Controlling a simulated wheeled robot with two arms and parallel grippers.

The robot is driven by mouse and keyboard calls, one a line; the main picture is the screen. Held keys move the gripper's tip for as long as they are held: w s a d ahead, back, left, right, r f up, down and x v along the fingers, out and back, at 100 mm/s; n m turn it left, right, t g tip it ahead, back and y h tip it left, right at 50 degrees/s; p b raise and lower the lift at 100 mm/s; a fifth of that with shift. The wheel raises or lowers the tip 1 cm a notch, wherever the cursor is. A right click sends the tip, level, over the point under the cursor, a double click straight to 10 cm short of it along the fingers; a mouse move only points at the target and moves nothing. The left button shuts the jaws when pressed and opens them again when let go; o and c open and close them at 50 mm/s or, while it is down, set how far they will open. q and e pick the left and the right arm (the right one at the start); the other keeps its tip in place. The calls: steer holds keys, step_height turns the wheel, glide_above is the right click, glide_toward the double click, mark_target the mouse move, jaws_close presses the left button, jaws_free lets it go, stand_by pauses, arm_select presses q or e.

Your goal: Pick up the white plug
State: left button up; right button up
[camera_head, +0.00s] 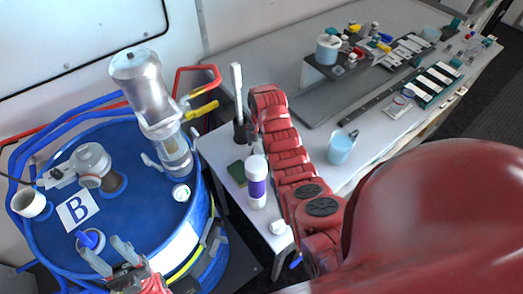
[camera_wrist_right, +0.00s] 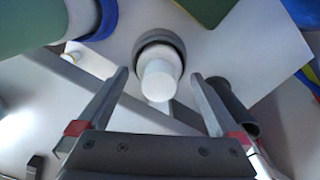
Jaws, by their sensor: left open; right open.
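A white, round-ended piece (camera_wrist_right: 158,80), which looks like the white plug, sits in a dark grey ring in the right wrist view. My right gripper (camera_wrist_right: 160,79) is open, with one finger on each side of it; I cannot tell how far apart they are in depth. In the head view an upright white piece (camera_head: 236,90) stands in a dark holder (camera_head: 240,133) near the end of my right arm; I cannot be sure it is the same piece. My left gripper (camera_head: 108,254) is open and empty over the blue drum's front, near a blue fitting (camera_head: 90,240).
The blue drum (camera_head: 140,213) carries a clear cylinder (camera_head: 145,90) and hoses. A purple-banded white bottle (camera_head: 257,183), a green pad (camera_head: 238,172) and a small white cap (camera_head: 278,228) are on the near table. A blue cup (camera_head: 341,148) stands right of my right arm.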

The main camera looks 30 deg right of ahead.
steer(key=shift+f, duration=0.75)
steer(key=shift+s, duration=0.1)
steer(key=c, duration=1.4)
